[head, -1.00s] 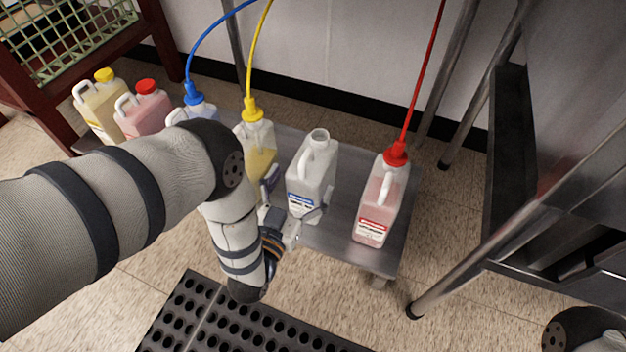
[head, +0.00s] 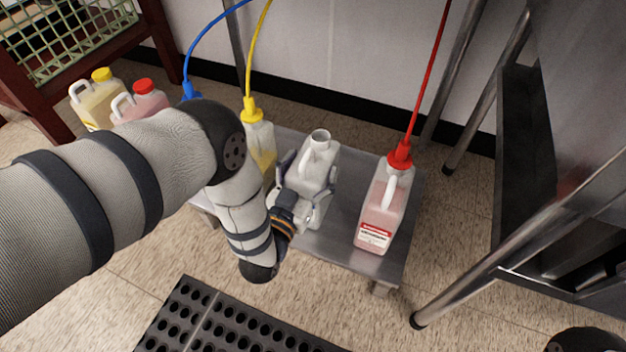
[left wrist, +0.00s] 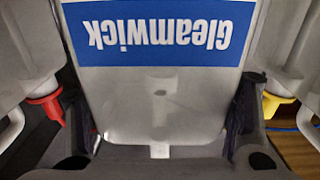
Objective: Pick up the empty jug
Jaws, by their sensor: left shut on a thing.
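The empty jug (head: 318,172) is whitish, uncapped and upright among the other jugs at the low metal shelf (head: 345,215). My left gripper (head: 306,188) is around its body from the front, with a finger on each side, and is shut on it. My wrist hides the jug's lower part and base, so I cannot tell whether it touches the shelf. In the left wrist view the jug's blue Gleamwick label (left wrist: 155,32) shows upside down between the fingers (left wrist: 160,115). My right gripper is not in view.
A pink jug with a red cap and hose (head: 385,205) stands to the right. A yellow jug with a yellow cap and hose (head: 258,145) stands close on the left. Two capped jugs (head: 140,103) are farther left. A metal table leg (head: 470,275) is at right; a black mat (head: 215,320) lies in front.

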